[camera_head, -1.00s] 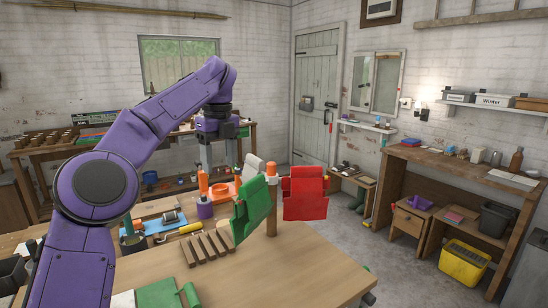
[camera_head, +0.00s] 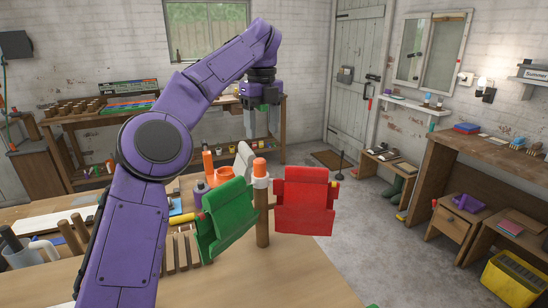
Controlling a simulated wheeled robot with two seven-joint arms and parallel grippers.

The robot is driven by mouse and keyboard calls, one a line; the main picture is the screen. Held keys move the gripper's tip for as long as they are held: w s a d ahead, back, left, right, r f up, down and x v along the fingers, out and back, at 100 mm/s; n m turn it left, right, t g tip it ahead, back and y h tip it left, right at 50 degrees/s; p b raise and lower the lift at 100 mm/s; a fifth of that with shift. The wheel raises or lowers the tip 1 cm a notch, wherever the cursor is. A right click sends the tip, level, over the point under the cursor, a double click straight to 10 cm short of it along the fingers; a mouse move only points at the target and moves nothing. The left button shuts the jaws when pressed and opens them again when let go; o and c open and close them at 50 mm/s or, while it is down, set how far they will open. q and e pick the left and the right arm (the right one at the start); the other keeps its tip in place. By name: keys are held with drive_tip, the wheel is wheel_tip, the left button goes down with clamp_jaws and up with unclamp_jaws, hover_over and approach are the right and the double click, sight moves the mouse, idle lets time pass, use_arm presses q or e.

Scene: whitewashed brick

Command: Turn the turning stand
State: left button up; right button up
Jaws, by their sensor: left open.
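The turning stand has a wooden post (camera_head: 262,225) with an orange knob (camera_head: 259,167) on top, standing at the table. A green panel (camera_head: 226,217) hangs tilted on its left side. A red panel (camera_head: 304,201) hangs on its right, facing me. A pale panel (camera_head: 244,160) shows behind, partly hidden. My left gripper (camera_head: 262,128) is open and empty, pointing down, above and beyond the stand in the picture. It does not appear to touch the stand. My right gripper is not in view.
The wooden table (camera_head: 290,275) is bare at its front right. A workbench (camera_head: 90,118) stands at the back. Open floor lies to the right.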

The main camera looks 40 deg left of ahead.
sight(260, 160)
use_arm(q)
drive_tip(key=f+b, duration=0.1)
drive_tip(key=s+f+b, duration=0.1)
drive_tip(key=f, duration=0.1)
drive_tip(key=s+f+b, duration=0.1)
drive_tip(key=f, duration=0.1)
drive_tip(key=shift+s+f, duration=0.1)
drive_tip(key=shift+f, duration=0.05)
drive_tip(key=f, duration=0.2)
drive_tip(key=w+f+b, duration=0.1)
drive_tip(key=f, duration=0.1)
drive_tip(key=shift+w+f, duration=0.15)
drive_tip(key=shift+f, duration=0.2)
drive_tip(key=shift+s+r, duration=0.2)
drive_tip(key=shift+s, duration=0.15)
drive_tip(key=shift+w+f, duration=0.1)
clamp_jaws()
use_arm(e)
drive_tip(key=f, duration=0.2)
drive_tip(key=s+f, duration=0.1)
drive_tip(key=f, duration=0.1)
